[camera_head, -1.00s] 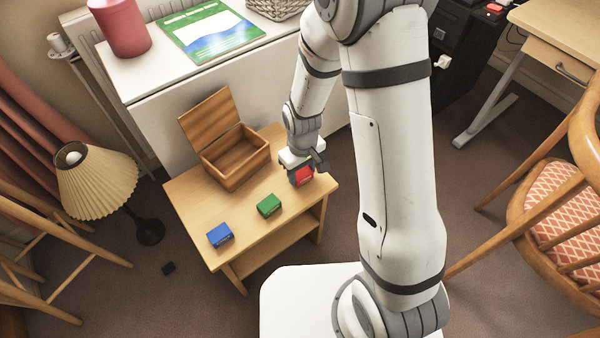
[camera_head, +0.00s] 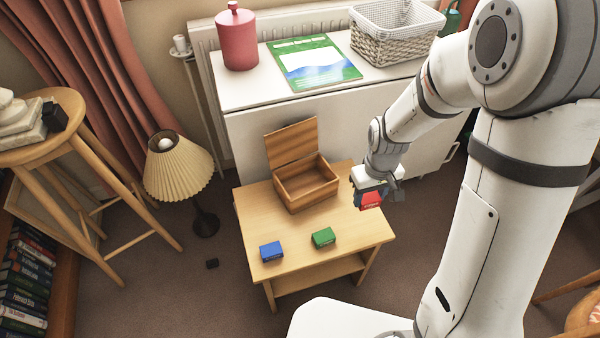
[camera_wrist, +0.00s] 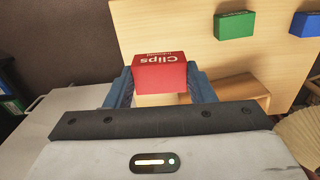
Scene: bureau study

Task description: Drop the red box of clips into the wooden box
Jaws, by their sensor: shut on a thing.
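The red box of clips (camera_head: 371,200) is held in my gripper (camera_head: 372,193), which is shut on it above the right part of the small wooden table (camera_head: 345,239). In the wrist view the red box (camera_wrist: 160,75), with "Clips" on it, sits between the two blue-grey fingers of my gripper (camera_wrist: 160,88). The wooden box (camera_head: 309,196) stands on the table, to the left of my gripper, with its lid (camera_head: 292,143) raised at the back. Its visible inside looks empty.
A blue box (camera_head: 271,251) and a green box (camera_head: 323,237) lie at the table's front. A white cabinet (camera_head: 300,97) stands behind it, carrying a red canister (camera_head: 236,40) and a wicker basket (camera_head: 390,42). A lamp (camera_head: 178,168) stands left.

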